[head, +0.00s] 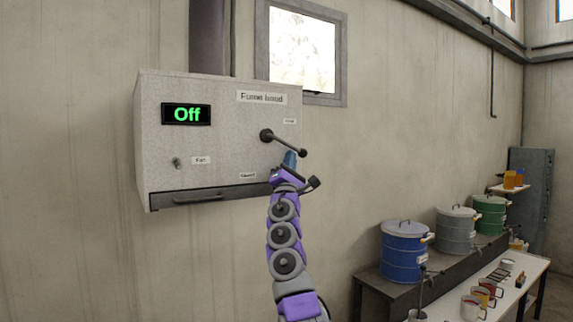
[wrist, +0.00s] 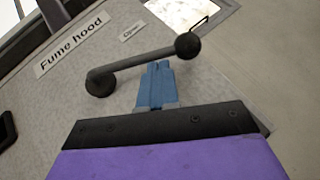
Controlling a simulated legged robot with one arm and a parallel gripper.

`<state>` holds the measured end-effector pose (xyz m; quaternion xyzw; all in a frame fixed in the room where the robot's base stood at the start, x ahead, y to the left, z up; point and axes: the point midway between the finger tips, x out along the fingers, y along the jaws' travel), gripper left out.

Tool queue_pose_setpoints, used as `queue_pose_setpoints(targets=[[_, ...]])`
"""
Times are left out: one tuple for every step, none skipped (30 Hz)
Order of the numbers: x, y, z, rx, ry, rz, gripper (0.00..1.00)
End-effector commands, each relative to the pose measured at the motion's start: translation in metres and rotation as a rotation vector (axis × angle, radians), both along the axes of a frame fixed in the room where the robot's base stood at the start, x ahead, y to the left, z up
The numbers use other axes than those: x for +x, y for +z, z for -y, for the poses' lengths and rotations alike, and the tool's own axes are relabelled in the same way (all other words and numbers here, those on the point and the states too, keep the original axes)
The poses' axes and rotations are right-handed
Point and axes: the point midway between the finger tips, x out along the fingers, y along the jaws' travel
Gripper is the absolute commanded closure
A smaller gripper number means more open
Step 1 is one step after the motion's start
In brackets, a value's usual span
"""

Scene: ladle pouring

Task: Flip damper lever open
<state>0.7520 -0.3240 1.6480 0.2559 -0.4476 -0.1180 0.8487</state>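The damper lever (head: 285,144) is a dark rod with a round knob on the front of the grey fume hood (head: 225,110). In the head view it slopes down to the right from its pivot, between a small upper label and a lower one. The lever also shows in the wrist view (wrist: 135,64), near the label "Open" (wrist: 130,33). My gripper (head: 290,157) has blue fingers and is just below the lever, near the knob. In the wrist view the fingers (wrist: 157,68) are together, with their tips at the rod's lower side. Contact is unclear.
A small fan switch (head: 177,162) and a dark handle (head: 200,197) are at left and below. Blue (head: 404,255), grey (head: 457,232) and green drums (head: 491,215) stand at right, beside a table with mugs.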

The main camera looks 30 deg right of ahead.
Motion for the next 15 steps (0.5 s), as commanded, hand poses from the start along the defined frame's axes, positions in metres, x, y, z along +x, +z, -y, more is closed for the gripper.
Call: queue_pose_setpoints(targets=[[-0.0007, 0.0030, 0.0023, 0.001, -0.002, 0.001, 1.00], [-0.0009, 0.0040, 0.0033, 0.000, -0.002, 0.001, 1.00], [-0.0011, 0.0052, 0.0044, 0.000, -0.003, 0.002, 1.00], [-0.0012, 0.0059, 0.0051, 0.001, -0.002, 0.002, 1.00], [-0.0013, 0.0065, 0.0055, 0.001, -0.002, 0.002, 1.00], [-0.0012, 0.0069, 0.0061, 0.001, -0.001, 0.002, 1.00], [-0.0013, 0.0073, 0.0065, 0.001, -0.001, 0.002, 1.00], [-0.0011, 0.0076, 0.0067, 0.001, 0.000, 0.002, 1.00], [-0.0010, 0.0080, 0.0070, 0.001, 0.000, 0.002, 1.00], [-0.0011, 0.0081, 0.0073, 0.000, -0.001, 0.002, 1.00], [-0.0010, 0.0083, 0.0073, 0.000, -0.001, 0.001, 1.00], [-0.0011, 0.0086, 0.0075, 0.000, -0.001, 0.002, 1.00], [-0.0010, 0.0086, 0.0076, 0.000, -0.001, 0.002, 1.00], [-0.0011, 0.0087, 0.0076, -0.001, -0.001, 0.002, 1.00], [-0.0012, 0.0089, 0.0077, -0.001, -0.001, 0.002, 1.00]])
